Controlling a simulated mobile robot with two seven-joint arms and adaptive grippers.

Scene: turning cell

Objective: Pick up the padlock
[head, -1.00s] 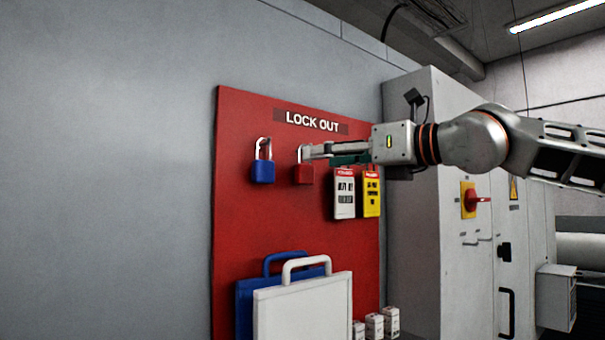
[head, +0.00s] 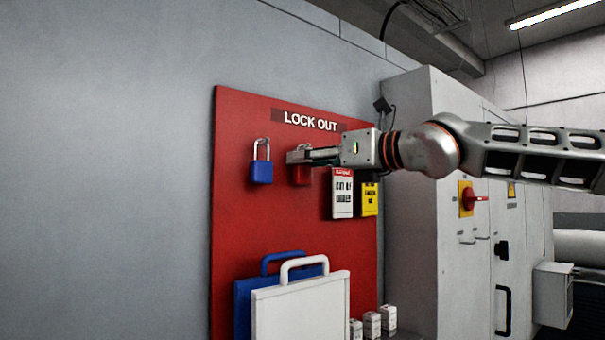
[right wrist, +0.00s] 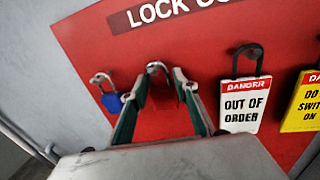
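The red padlock (head: 301,176) hangs on the red lockout board. My right gripper (head: 298,157) reaches in from the right in the head view and covers its shackle and upper body. In the right wrist view my right gripper (right wrist: 158,82) has its fingers apart, one on each side of the red padlock (right wrist: 166,103). Its pale shackle shows between the fingertips. Its body blends with the red board, so I cannot tell whether the fingers touch it. A blue padlock (head: 261,172) hangs to the left; it also shows in the right wrist view (right wrist: 112,102). My left gripper is not in view.
The board (head: 235,225) is on a grey wall. A white "out of order" tag (head: 342,195) and a yellow tag (head: 369,199) hang right of the red padlock. White (head: 303,307) and blue cases stand below. A grey cabinet (head: 410,240) is close on the right.

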